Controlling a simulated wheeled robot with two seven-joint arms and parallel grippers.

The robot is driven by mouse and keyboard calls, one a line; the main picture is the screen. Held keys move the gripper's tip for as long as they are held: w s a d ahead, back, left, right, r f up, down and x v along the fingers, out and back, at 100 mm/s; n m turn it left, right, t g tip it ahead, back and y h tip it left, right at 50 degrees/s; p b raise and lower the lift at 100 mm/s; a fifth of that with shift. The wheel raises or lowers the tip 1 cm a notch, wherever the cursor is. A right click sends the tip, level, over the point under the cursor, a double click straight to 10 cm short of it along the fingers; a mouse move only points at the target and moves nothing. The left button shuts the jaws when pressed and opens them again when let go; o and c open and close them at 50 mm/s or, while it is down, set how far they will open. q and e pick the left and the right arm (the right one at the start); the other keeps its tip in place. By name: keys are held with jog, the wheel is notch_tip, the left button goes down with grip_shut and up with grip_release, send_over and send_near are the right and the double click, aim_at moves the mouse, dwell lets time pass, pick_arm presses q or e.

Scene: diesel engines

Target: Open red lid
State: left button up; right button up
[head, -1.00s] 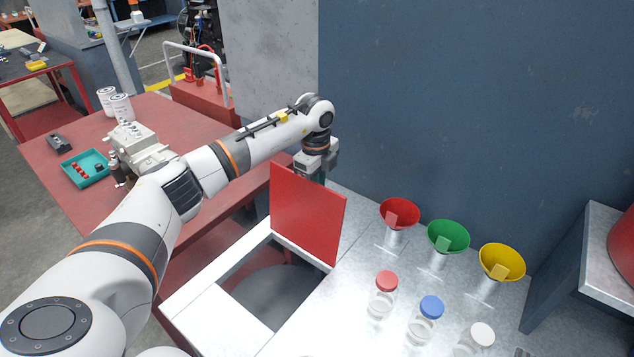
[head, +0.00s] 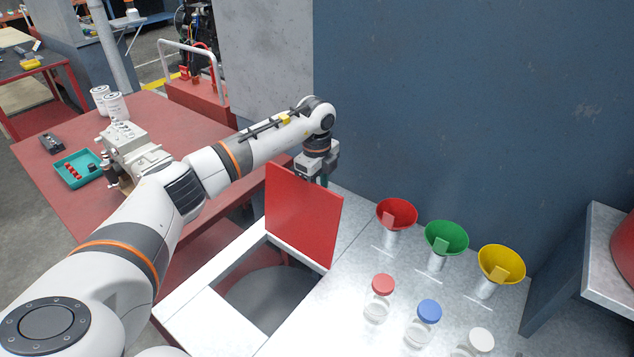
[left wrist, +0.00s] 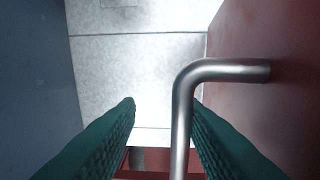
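The red lid (head: 302,216) stands nearly upright at the far side of a square opening (head: 268,298) in the metal worktop, with the opening uncovered. My left gripper (head: 318,178) is behind the lid's upper edge, and its fingertips are partly hidden by the lid. In the left wrist view, the two green fingers (left wrist: 162,122) are apart. A bent metal handle (left wrist: 218,72) on the red lid (left wrist: 275,75) passes in front of the right finger; I cannot tell whether it touches. My right gripper is not in view.
Red (head: 397,213), green (head: 447,237) and yellow (head: 501,264) funnels stand right of the lid. Jars with red (head: 383,284), blue (head: 429,311) and white (head: 481,341) caps stand in front of them. A blue wall (head: 450,100) rises behind.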

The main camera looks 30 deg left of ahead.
pick_arm(q)
jog(key=shift+s+a+r, duration=0.1)
jog(key=shift+s+r, duration=0.25)
jog(key=shift+r, duration=0.1)
notch_tip(320, 180, up, 12)
jog(key=b, duration=0.3)
jog(key=shift+s, duration=0.35)
